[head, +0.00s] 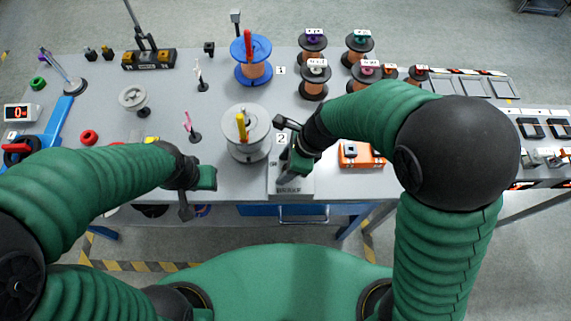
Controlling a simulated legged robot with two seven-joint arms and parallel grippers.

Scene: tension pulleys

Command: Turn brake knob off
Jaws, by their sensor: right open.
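The brake knob cannot be made out and may be hidden by my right gripper. My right gripper (285,158) is open and reaches over this box from the right, close above it; contact cannot be judged. My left gripper (195,195) hangs at the front edge further left, apart from the box. Its jaw opening is unclear.
Several small spools (313,80) stand at the back right. An orange box (362,156) lies under my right arm.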

